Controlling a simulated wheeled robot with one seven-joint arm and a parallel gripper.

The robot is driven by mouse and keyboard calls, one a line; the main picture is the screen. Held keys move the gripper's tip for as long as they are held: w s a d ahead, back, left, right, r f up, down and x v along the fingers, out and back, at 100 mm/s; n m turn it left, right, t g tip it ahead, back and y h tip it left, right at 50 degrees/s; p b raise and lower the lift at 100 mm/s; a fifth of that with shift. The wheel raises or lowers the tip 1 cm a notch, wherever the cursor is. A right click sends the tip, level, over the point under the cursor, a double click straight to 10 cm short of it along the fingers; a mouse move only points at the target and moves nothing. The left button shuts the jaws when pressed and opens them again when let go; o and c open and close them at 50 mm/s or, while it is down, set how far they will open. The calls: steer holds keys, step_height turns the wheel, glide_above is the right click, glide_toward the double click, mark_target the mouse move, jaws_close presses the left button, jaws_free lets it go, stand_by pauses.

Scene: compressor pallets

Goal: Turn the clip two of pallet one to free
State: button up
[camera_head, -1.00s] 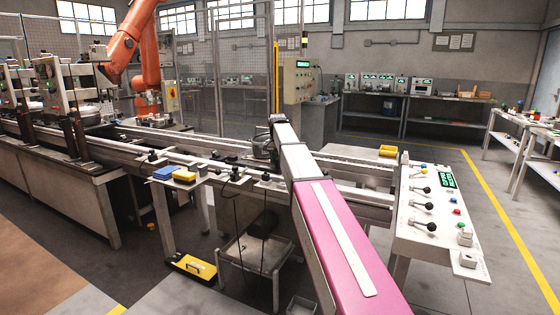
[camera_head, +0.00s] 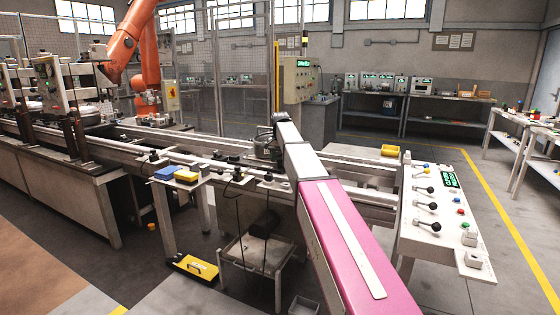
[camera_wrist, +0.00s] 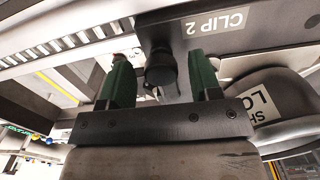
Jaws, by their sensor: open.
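The label CLIP 2 (camera_wrist: 215,32) shows upside down on a dark grey plate in the wrist view. The clip (camera_wrist: 160,72), a dark rounded piece, sits just below that plate. My gripper (camera_wrist: 158,58) is open, with one green finger on each side of the clip. Gaps show between the fingers and the clip, so it appears not gripped. In the head view my arm hides the gripper and clip. A grey compressor (camera_head: 266,145) on the conveyor is partly hidden behind my arm.
A rounded grey body with a partly cut-off label (camera_wrist: 262,108) lies close to the right finger. In the head view, a control panel (camera_head: 422,222) with levers stands right of my arm. Blue and yellow boxes (camera_head: 186,176) sit on a side shelf along the conveyor.

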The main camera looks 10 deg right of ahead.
step_height(320, 180, up, 10)
steer(key=shift+r, duration=0.15)
stand_by(0.3)
